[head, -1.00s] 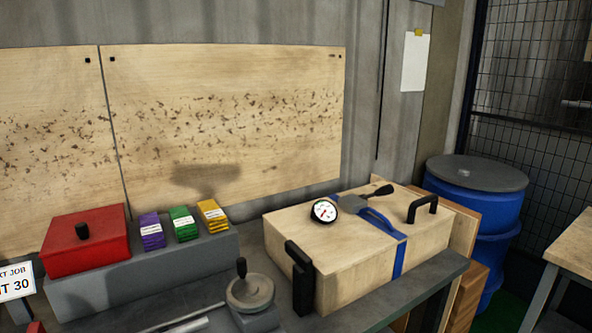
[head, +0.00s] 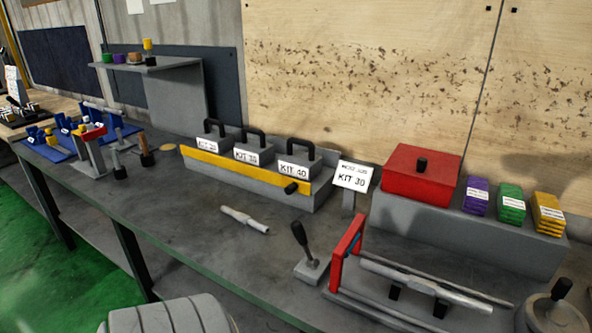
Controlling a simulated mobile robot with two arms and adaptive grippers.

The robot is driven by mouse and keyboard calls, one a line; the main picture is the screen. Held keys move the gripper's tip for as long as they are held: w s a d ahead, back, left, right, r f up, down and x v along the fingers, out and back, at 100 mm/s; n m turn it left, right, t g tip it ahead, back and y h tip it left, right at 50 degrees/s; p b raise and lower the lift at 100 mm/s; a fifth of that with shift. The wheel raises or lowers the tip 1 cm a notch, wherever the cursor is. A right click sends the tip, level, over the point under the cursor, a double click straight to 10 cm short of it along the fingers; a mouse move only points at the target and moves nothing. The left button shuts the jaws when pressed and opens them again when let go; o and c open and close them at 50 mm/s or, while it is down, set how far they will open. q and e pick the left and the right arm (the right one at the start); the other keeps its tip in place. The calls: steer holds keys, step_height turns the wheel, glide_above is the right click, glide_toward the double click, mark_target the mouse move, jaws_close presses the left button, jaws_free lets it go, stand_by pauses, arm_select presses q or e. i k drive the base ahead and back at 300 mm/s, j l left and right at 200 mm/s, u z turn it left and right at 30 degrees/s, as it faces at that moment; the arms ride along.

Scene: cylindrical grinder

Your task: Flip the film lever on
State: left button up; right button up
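A black-handled lever (head: 306,246) stands on a small grey base on the bench in the head view, left of a red upright frame. Its handle leans up and to the left. No label shows on it, so I cannot tell whether it is the film lever. Neither of my grippers is in view.
The grey bench (head: 180,229) holds a rack of kit boxes (head: 255,154), a "KIT 30" sign (head: 351,176), a red box (head: 420,176) and coloured packs (head: 510,202). A metal shaft (head: 425,283) rests on supports beside the red frame (head: 347,252). A loose shaft (head: 244,219) lies left of the lever.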

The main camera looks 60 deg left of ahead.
mark_target(298, 231)
steer(key=u, duration=1.75)
steer(key=j, duration=0.15)
steer(key=k, duration=0.05)
